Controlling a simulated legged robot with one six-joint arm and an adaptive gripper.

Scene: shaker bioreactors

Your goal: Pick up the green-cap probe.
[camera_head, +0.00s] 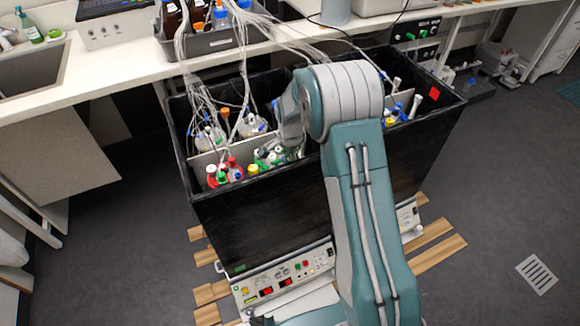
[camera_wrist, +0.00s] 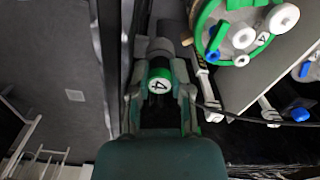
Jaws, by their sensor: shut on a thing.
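In the wrist view, my gripper (camera_wrist: 160,72) is closed around the green-cap probe (camera_wrist: 159,86). The probe's green cap has a white disc marked 4 and sits between the two fingers. The probe's lower part is hidden. A larger green-rimmed vessel lid (camera_wrist: 240,30), also marked 4, is to the right of the fingers. In the head view, my gripper (camera_head: 290,148) reaches down into the black shaker box, and my arm hides part of it. I cannot make out the held probe there.
The black box (camera_head: 265,215) has high walls close around my gripper. Inside are several capped bottles, including red caps (camera_head: 233,172), and a light divider. White tubes (camera_head: 243,70) run from the box to the bench (camera_head: 105,75) behind. Dark floor lies to the right.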

